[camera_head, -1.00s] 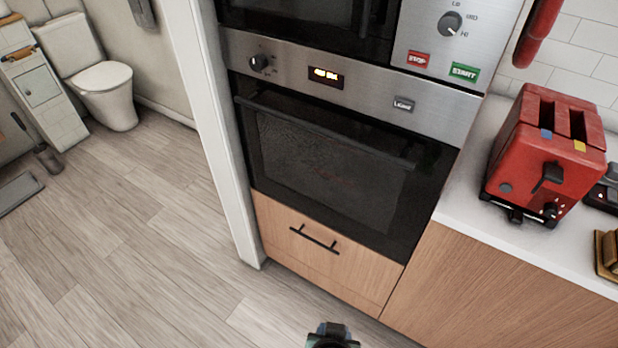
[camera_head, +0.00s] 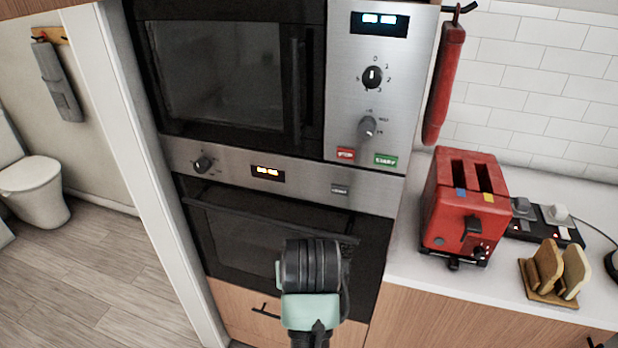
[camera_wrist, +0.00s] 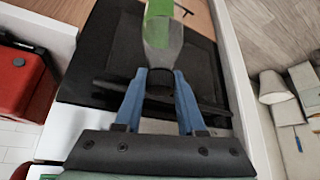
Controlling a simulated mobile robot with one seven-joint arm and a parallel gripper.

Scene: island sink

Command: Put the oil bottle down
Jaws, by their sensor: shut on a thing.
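The oil bottle (camera_wrist: 160,28) shows in the wrist view at the top middle. It has a bright green band and a greyish, see-through lower part. In the head view, my arm stands in front of the oven, and the fingers and the bottle are hidden.
A white counter (camera_head: 410,262) at right carries a red toaster (camera_head: 450,230), a black switch strip (camera_head: 562,235) and a wooden rack (camera_head: 540,292) with bread slices. An oven (camera_head: 230,235) and a microwave (camera_head: 225,75) are built in at the middle. Free floor (camera_head: 85,280) lies left.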

